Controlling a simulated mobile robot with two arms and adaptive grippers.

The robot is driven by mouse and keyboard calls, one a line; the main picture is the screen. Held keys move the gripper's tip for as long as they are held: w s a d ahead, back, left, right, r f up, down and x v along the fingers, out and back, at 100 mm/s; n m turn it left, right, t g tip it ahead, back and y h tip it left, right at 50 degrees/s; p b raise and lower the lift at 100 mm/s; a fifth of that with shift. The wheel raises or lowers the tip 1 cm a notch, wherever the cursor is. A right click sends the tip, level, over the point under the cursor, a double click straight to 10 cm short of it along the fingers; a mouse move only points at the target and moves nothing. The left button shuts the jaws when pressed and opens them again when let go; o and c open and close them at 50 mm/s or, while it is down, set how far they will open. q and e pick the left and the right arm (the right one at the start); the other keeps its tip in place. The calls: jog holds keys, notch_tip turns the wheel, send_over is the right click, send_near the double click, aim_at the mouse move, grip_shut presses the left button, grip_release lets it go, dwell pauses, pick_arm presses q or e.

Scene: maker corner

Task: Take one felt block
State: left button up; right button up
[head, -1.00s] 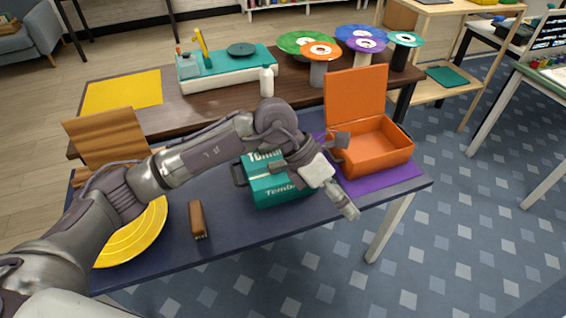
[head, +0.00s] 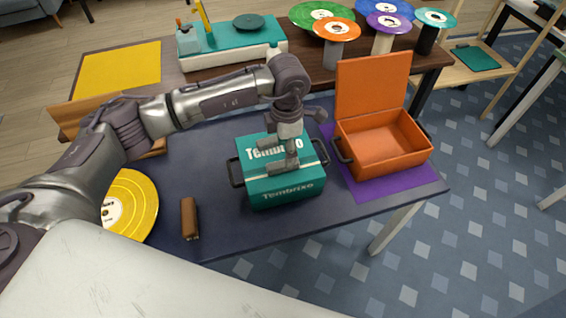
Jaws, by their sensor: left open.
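My left gripper (head: 284,166) points down in front of the teal box (head: 290,190) lettered "Tembrixo". Its fingers are open, with nothing seen between them. I cannot tell whether they touch the box top, which they partly hide. The box has a dark handle on each side and stands on the dark blue table (head: 225,235). A small brown block (head: 189,218) lies on the table to the left of the box; I cannot tell if it is felt. No other likely felt block shows. My right gripper is not in view.
An open orange case (head: 385,148), empty as far as I see, stands on a purple mat (head: 395,190) at the right. A yellow disc (head: 140,205) lies at the left. Behind are a teal turntable (head: 232,48) and several spools or discs on stands.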

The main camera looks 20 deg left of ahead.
aim_at(283, 166)
pick_arm(q)
notch_tip(283, 166, down, 2)
jog(key=shift+a+p, duration=0.1)
jog(key=shift+p, duration=0.3)
notch_tip(283, 166, down, 4)
jog(key=shift+w+a+r+p, duration=0.1)
jog(key=shift+r+p, duration=0.1)
jog(key=shift+p, duration=0.25)
jog(key=shift+f, duration=0.25)
jog(key=shift+c, duration=0.5)
jog(key=c, duration=0.8)
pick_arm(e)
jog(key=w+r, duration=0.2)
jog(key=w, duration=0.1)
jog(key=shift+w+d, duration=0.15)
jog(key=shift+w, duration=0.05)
